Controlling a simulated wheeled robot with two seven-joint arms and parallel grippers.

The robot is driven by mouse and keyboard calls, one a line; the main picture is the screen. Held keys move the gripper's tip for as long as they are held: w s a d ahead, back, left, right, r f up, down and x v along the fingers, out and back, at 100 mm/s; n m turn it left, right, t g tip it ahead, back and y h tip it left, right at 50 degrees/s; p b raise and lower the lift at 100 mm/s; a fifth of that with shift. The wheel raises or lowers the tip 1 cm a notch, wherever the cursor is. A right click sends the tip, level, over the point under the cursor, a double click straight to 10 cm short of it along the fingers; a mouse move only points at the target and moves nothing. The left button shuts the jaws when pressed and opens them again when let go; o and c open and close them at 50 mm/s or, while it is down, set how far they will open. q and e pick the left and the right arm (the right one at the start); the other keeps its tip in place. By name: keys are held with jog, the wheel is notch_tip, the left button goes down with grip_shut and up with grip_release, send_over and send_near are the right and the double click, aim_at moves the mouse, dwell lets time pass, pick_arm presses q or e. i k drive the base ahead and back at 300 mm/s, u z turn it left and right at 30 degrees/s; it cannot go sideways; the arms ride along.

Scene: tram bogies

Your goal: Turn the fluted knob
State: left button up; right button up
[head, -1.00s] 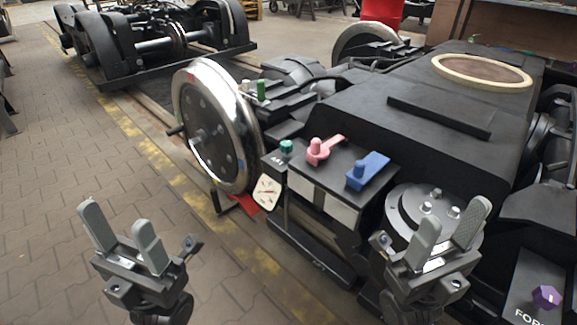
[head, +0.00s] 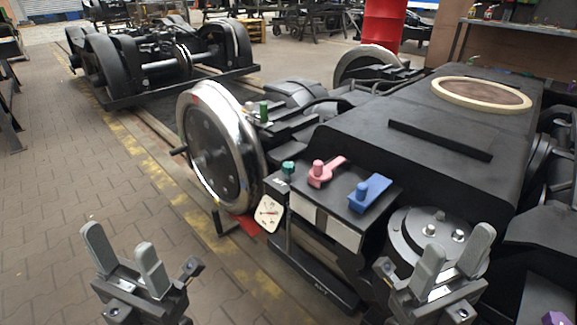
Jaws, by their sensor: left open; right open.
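A small teal knob (head: 288,168), which looks ribbed, stands on the left corner of the black bogie frame, above a white dial gauge (head: 269,213). A purple knob (head: 556,318) is cut off at the lower right edge; its shape cannot be told. I cannot be sure which is the fluted one. My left gripper (head: 122,252) is open and empty at the lower left, over the paved floor in the picture and apart from both knobs. My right gripper (head: 454,258) is open and empty at the lower right, in front of a round metal cover, between the knobs in the picture.
A pink lever (head: 325,171) and a blue handle (head: 369,193) sit right of the teal knob. A large steel wheel (head: 212,150) stands left of it, with a green peg (head: 264,111) behind. Another bogie (head: 160,62) stands far back.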

aim_at(287, 168)
jog(key=u, duration=0.15)
jog(key=k, duration=0.45)
jog(key=z, duration=1.1)
jog(key=i, duration=0.7)
